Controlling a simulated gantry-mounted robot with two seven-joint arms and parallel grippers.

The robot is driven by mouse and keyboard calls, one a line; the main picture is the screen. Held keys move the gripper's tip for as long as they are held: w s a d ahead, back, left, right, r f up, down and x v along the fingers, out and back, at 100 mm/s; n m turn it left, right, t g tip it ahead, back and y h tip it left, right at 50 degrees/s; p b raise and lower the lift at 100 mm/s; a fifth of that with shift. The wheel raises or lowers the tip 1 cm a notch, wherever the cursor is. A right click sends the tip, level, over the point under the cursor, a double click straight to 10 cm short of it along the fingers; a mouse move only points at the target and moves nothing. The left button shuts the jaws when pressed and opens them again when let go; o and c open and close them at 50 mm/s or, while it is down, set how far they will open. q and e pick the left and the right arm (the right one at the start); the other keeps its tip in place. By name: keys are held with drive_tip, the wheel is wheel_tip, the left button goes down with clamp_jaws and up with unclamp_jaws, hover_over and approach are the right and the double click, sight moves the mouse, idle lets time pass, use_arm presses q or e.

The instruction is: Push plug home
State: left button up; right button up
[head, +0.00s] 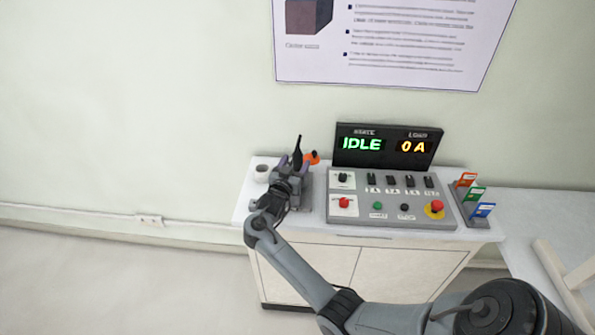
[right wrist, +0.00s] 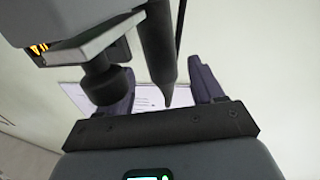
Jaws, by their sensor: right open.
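My right gripper (head: 290,166) is over the left part of the cabinet top, at a grey fixture (head: 305,190). Its two fingers stand apart in the right wrist view (right wrist: 163,88). A dark tapered piece (right wrist: 157,45) shows between them, and a short dark cylinder (right wrist: 107,84) under a grey plate (right wrist: 95,45) is by the left finger. I cannot tell which piece is the plug, how deep it sits, or whether the fingers touch it. In the head view a black pointed piece (head: 298,147) rises beside an orange part (head: 312,157). My left gripper is not in view.
A control panel (head: 390,208) with switches and buttons stands to the right, below a display (head: 388,147) reading IDLE and 0 A. Coloured tags (head: 474,196) stand at the right end. A poster (head: 400,45) hangs behind.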

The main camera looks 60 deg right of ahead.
drive_tip(key=shift+b+x, duration=0.5)
drive_tip(key=shift+x, duration=2.15)
drive_tip(key=shift+w+f, duration=0.15)
drive_tip(key=shift+a, duration=0.1)
drive_tip(key=shift+c, duration=0.5)
clamp_jaws()
